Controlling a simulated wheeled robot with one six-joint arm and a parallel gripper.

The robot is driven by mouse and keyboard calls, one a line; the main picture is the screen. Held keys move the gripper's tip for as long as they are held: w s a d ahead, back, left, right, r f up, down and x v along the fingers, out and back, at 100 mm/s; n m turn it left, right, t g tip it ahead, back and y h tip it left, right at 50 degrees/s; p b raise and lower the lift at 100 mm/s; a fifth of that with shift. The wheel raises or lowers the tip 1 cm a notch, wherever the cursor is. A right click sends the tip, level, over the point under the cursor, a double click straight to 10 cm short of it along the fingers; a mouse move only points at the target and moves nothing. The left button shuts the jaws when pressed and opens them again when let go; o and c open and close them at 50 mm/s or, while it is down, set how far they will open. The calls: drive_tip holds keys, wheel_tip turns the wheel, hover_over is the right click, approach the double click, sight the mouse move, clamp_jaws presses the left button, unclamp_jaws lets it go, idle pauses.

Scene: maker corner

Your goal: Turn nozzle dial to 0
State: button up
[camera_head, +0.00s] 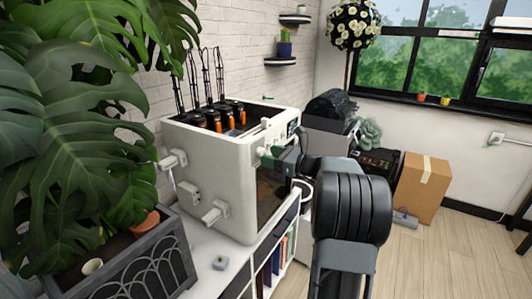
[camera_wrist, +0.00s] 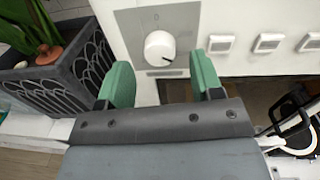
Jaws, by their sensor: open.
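The nozzle dial (camera_wrist: 158,45) is a round white knob on a grey plate on the front of a white printer-like machine (camera_head: 208,152). A short dark mark shows at its lower right edge in the wrist view. A faint mark is printed above it, too small to read for sure. My gripper (camera_wrist: 161,64) is open, with one green finger on each side of the dial in the picture. I see gaps between the fingers and the knob, and no clear contact. In the head view my gripper (camera_head: 268,151) is at the machine's front; the dial cannot be made out there.
Several square white buttons (camera_wrist: 268,43) lie right of the dial. A dark planter (camera_head: 140,262) with a large-leaved plant stands left of the machine. Dark filament spools (camera_head: 213,120) sit on top. A cardboard box (camera_head: 423,187) stands on the floor behind; the floor at right is clear.

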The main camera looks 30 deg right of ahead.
drive_tip(key=shift+x, duration=1.1)
drive_tip(key=c, duration=0.9)
drive_tip(key=shift+f+n+b, duration=0.15)
drive_tip(key=shift+n+b, duration=0.15)
drive_tip(key=shift+b, duration=0.15)
drive_tip(key=n+b, duration=0.7)
drive_tip(key=b, duration=0.1)
drive_tip(key=n+h+b, duration=0.1)
drive_tip(key=n+b, duration=1.4)
drive_tip(key=b, duration=0.1)
drive_tip(key=shift+r+b, duration=0.25)
drive_tip(key=shift+b, duration=0.1)
drive_tip(key=shift+n, duration=0.3)
